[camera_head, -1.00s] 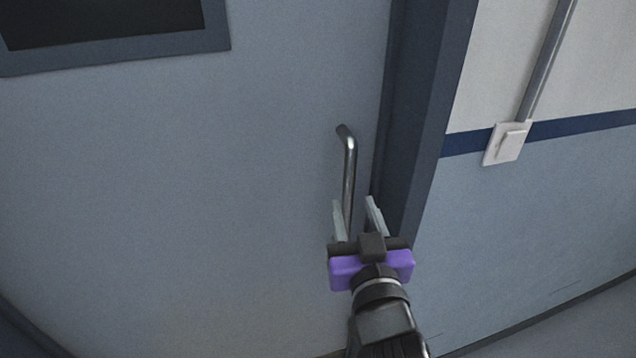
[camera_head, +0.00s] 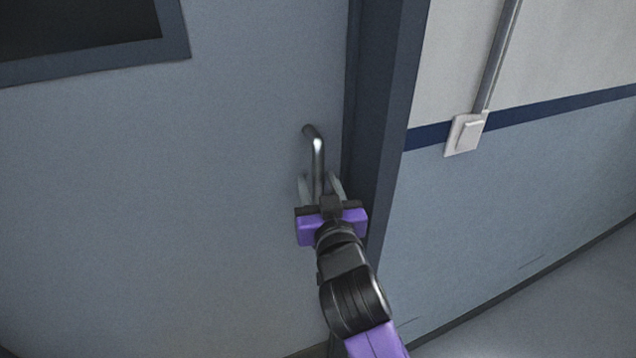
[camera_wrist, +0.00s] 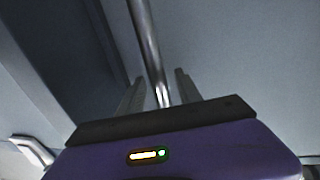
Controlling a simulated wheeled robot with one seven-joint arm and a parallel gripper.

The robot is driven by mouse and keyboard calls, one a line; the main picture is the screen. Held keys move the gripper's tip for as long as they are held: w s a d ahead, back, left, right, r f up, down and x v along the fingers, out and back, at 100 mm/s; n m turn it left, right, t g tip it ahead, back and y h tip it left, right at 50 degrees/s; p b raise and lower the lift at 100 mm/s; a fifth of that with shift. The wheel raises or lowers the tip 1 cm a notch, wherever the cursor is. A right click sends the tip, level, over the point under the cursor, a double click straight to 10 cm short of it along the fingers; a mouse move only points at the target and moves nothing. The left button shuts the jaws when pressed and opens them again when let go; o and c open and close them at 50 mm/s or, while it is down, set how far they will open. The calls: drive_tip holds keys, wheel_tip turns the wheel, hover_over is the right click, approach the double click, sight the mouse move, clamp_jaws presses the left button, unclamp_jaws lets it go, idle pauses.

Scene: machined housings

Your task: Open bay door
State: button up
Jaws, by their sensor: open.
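The bay door (camera_head: 200,230) is a grey-blue panel that fills the left of the head view and looks shut against its dark frame (camera_head: 385,120). A vertical metal bar handle (camera_head: 318,158) stands out from the door near its right edge. My gripper (camera_head: 320,188) is open, with one finger on each side of the handle's lower part. In the wrist view the handle (camera_wrist: 147,45) runs down between the two fingers (camera_wrist: 157,92). I cannot tell whether either finger touches it. The handle's lower end is hidden behind my gripper.
A dark window (camera_head: 80,25) is set in the door at the upper left. A white switch box (camera_head: 464,134) with a conduit (camera_head: 498,55) is on the wall to the right. Free floor (camera_head: 540,310) shows at the lower right.

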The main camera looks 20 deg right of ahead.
clamp_jaws()
idle(1.3)
